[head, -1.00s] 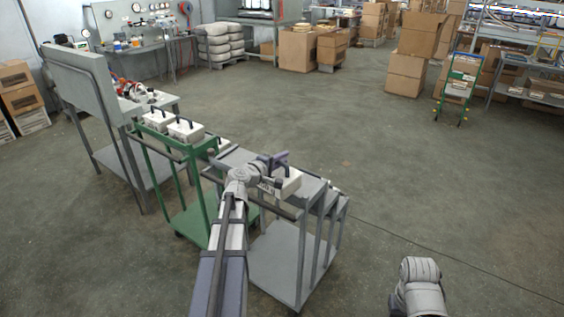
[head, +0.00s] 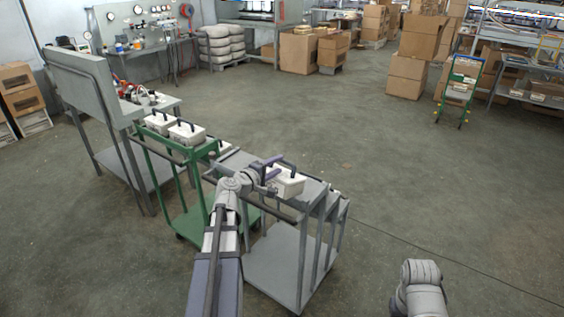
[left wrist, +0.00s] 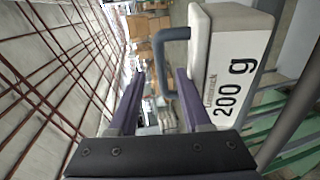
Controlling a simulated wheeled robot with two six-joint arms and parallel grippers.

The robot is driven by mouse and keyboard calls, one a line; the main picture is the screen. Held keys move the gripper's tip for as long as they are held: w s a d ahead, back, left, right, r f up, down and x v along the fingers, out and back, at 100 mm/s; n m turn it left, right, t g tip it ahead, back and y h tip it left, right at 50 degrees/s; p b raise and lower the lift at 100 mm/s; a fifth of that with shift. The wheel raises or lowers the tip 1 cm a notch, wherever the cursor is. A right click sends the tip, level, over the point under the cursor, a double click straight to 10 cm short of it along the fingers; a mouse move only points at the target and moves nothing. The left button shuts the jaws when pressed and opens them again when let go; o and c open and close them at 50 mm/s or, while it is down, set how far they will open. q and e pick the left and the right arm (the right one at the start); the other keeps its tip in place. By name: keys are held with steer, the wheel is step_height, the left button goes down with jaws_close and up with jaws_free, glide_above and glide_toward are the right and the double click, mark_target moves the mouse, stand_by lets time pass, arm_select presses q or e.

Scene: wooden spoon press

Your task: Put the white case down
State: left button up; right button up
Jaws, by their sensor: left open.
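A white case (head: 286,183) with a dark handle on top sits on the top of the grey cart (head: 232,160). In the left wrist view the white case (left wrist: 232,62) shows its "200 g" label and a grey-blue handle (left wrist: 160,62). My left gripper (head: 270,170) is at the left side of the case, by its handle. Its two purple fingers (left wrist: 157,95) stand apart, with the handle close to the right finger; I cannot tell whether they touch. Only a grey part of my right arm shows at the lower right; its gripper is out of view.
A grey bench with a tall back panel (head: 92,85) is further left. The floor (head: 400,170) to the right is clear.

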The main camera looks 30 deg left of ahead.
arm_select(q)
steer(key=p+v, duration=0.1)
steer(key=v, duration=0.7)
steer(key=d+f+m+g+h+p, duration=0.1)
steer(key=d+f+m+g+h, duration=0.3)
steer(key=d, duration=0.8)
steer(key=d+f+m+g+h, duration=0.1)
steer(key=d+f+m+g, duration=0.4)
steer(key=d, duration=0.7)
steer(key=s+d+f+m+g+y, duration=0.3)
steer(key=s+d+m, duration=0.3)
steer(key=s+d, duration=0.1)
steer(key=s+d+f+m+g+y+p, duration=0.1)
steer(key=s+d+f+m+g+y, duration=0.2)
steer(key=s+d, duration=0.4)
steer(key=s+m+g+y, duration=0.1)
steer(key=m, duration=0.1)
steer(key=shift+s+m+y+p, duration=0.3)
steer(key=shift+s+m, duration=0.05)
steer(key=shift+m, duration=0.05)
steer(key=shift+f, duration=0.1)
